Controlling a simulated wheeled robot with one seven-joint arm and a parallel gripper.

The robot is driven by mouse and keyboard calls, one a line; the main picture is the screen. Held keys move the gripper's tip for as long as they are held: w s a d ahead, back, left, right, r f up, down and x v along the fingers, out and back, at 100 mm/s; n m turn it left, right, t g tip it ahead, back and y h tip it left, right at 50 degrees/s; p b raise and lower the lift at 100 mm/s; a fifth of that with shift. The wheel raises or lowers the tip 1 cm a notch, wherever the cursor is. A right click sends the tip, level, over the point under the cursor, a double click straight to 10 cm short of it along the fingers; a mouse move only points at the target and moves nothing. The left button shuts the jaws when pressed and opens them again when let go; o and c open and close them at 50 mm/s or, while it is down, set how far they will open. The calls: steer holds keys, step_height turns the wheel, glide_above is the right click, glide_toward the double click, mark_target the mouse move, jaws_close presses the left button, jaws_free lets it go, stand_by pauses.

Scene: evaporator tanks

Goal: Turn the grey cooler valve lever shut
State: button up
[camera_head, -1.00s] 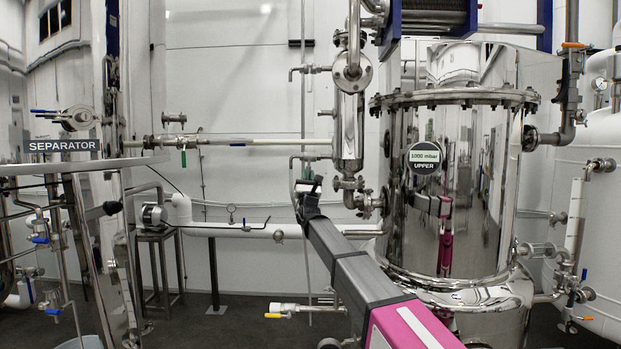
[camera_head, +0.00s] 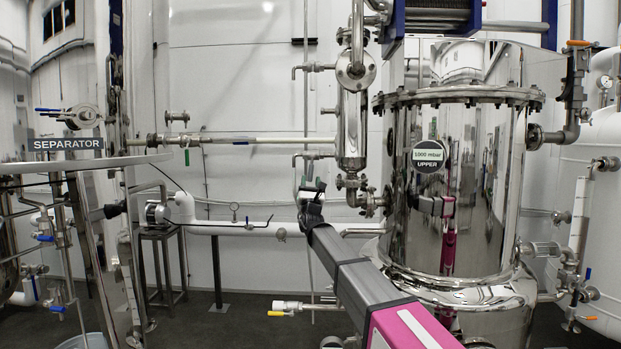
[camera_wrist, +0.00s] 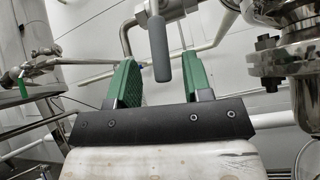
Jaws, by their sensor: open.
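The grey lever (camera_wrist: 161,48) shows in the wrist view as a rounded handle hanging down from a metal valve body (camera_wrist: 170,8) on a pipe. My gripper (camera_wrist: 156,72) is open, with its two green fingers spread apart. In the picture, the lever's lower end lies between the fingers, clear of both; I cannot tell how far it is in depth. In the head view my gripper (camera_head: 312,185) is at the end of my raised arm, left of the steel UPPER tank (camera_head: 460,200). The lever is not clear in the head view.
A vertical steel vessel (camera_head: 351,130) with flanges stands just right of my gripper. A thick white pipe (camera_head: 235,229) runs behind my arm. Flanged fittings (camera_wrist: 280,55) are close on the right in the wrist view. The SEPARATOR sign (camera_head: 66,144) is at the left.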

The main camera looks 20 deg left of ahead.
steer(key=v, duration=0.7)
steer(key=shift+s+f, duration=0.1)
